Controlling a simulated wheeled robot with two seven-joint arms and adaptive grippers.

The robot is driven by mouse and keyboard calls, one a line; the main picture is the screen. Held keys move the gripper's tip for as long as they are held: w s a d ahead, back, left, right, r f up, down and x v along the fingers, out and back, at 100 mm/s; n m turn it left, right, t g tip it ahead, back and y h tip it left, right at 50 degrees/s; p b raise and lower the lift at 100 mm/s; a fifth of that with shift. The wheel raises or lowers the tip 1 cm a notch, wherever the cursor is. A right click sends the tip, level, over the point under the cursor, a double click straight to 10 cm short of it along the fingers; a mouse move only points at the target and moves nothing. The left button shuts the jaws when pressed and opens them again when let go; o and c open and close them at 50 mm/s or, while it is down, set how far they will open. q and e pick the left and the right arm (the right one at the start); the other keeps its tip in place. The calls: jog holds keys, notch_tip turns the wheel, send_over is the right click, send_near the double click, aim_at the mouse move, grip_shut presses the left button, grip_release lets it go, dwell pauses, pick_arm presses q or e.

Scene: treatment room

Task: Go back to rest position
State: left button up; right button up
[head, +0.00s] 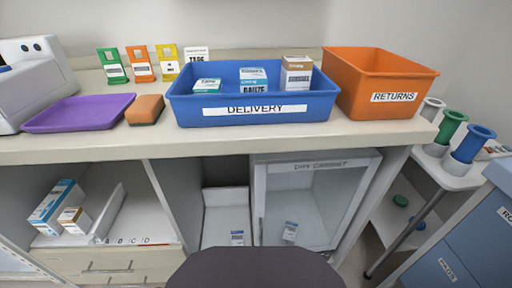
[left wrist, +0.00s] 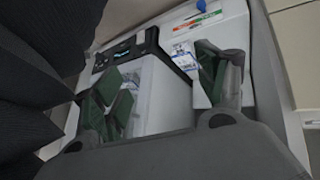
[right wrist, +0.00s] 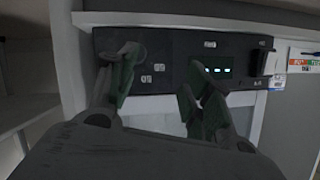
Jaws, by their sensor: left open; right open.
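My left gripper (left wrist: 160,95) shows in the left wrist view with its green-padded fingers spread apart and nothing between them. Behind it is a pale appliance with a dark control panel (left wrist: 132,48). My right gripper (right wrist: 158,90) shows in the right wrist view, also open and empty. It faces a dark panel (right wrist: 175,62) with small lit indicators. Neither gripper shows in the head view.
The counter carries a blue DELIVERY bin (head: 255,108) with several boxes, an orange RETURNS bin (head: 372,82), a purple tray (head: 78,113) and a sponge (head: 145,109). Below are a shelf with boxes (head: 58,205) and a clear-fronted cabinet (head: 308,200). A blue cabinet (head: 462,240) stands at right.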

jog(key=w+a+r+n+g+h, duration=0.1)
jog(key=w+a+r+g+h, duration=0.2)
jog(key=a+r, duration=0.5)
pick_arm(q)
jog(key=s+a+r+g+y, duration=0.1)
jog(key=a+r+y, duration=0.3)
jog(key=a+r, duration=0.4)
jog(key=shift+a+r+g+p, duration=0.3)
jog(key=shift+a+g, duration=0.25)
jog(key=shift+g, duration=0.25)
pick_arm(e)
jog(key=s+d+r+g, duration=0.1)
jog(key=s+r+g, duration=0.2)
jog(key=r, duration=0.7)
jog(key=s+d+r+n+g, duration=0.1)
jog(key=s+d+r+g, duration=0.1)
jog(key=s+r, duration=0.6)
notch_tip(320, 180, up, 3)
jog(key=shift+s+r+n+g, duration=0.2)
jog(key=shift+n+g, duration=0.1)
jog(key=shift+g, duration=0.5)
pick_arm(q)
jog(key=f+p, duration=0.1)
jog(key=p, duration=0.2)
jog(key=shift+w+d, duration=0.1)
jog(key=shift+w, duration=0.25)
pick_arm(e)
jog(key=shift+w+a+f, duration=0.1)
jog(key=shift+w+f, duration=0.3)
jog(key=shift+w, duration=0.05)
